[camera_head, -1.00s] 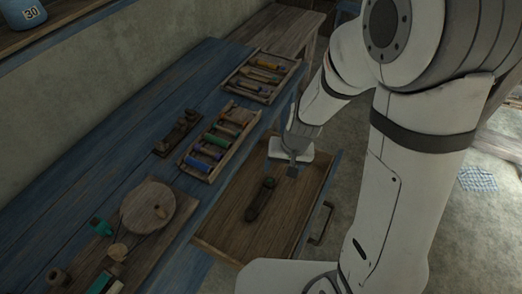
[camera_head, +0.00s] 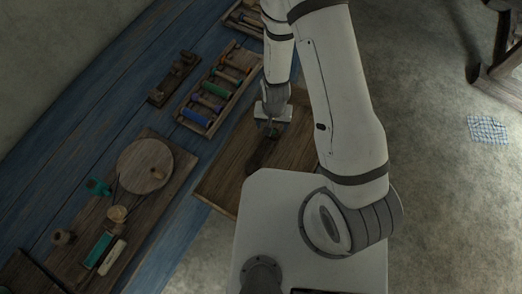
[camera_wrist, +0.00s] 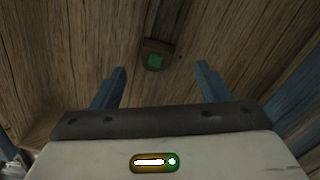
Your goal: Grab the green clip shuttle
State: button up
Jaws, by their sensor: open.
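The shuttle (camera_head: 262,155) is a long dark wooden piece lying in the open wooden drawer (camera_head: 222,182). My gripper (camera_head: 271,125) is over the drawer, above the shuttle's far end in the head view. In the wrist view my gripper (camera_wrist: 157,78) is open, with its two blue-grey fingers apart on either side of the green end's line. The green end appears beyond the fingertips, and nothing is between the fingers.
A wooden tray (camera_head: 193,127) of coloured bobbins stands on the blue bench (camera_head: 110,125) left of the drawer. A round wooden disc (camera_head: 140,160) and a board with green items (camera_head: 140,240) are nearer. Drawer sides flank my gripper.

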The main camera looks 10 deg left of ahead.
aim_at(263, 150)
jog(key=shift+d+f+b, duration=0.15)
jog(key=shift+f+b, duration=2.35)
jog(key=shift+f, duration=0.15)
jog(key=shift+w, duration=0.1)
jog(key=shift+r, duration=0.1)
jog(key=c, duration=1.1)
jog(key=shift+c, duration=0.2)
